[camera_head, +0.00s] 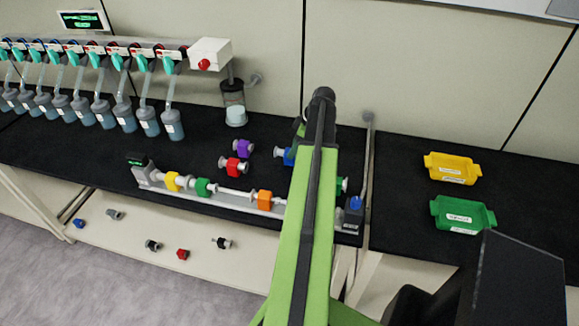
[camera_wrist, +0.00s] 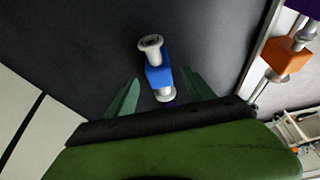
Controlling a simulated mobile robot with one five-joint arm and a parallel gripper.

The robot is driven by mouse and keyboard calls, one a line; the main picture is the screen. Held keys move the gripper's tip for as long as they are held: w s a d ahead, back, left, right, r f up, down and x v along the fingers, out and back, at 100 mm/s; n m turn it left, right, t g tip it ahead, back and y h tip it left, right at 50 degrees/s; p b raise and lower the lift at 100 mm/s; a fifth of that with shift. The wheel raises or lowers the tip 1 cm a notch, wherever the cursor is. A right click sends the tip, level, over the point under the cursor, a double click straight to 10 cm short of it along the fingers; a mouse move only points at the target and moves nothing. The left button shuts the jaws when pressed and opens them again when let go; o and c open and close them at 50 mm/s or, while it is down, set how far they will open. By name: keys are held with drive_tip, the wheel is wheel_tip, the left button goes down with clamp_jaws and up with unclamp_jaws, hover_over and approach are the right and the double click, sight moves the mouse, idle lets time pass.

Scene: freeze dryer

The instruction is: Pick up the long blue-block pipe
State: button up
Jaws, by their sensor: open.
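A pipe with a blue block (camera_wrist: 158,75) and pale flanged ends lies on the black bench top in the wrist view. My gripper (camera_wrist: 161,78) is open, with one green finger on each side of the pipe's near part. No contact between fingers and pipe shows. In the head view, the blue block (camera_head: 284,155) is partly hidden behind my green arm, and my gripper is hidden there. I cannot tell its full length from the head view.
A rail with yellow (camera_head: 172,181), green (camera_head: 203,188) and orange (camera_head: 265,200) block pipes runs along the bench front. Purple (camera_head: 243,148) and red (camera_head: 236,167) block pipes lie left of my arm. Yellow (camera_head: 452,168) and green (camera_head: 462,214) trays stand right. Flasks hang back left.

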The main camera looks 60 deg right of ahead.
sight(277, 151)
drive_tip(key=shift+w+f, duration=0.15)
drive_tip(key=shift+f, duration=0.15)
drive_tip(key=b+x, duration=0.5)
drive_tip(key=shift+f, duration=0.2)
drive_tip(key=shift+r, duration=0.2)
clamp_jaws()
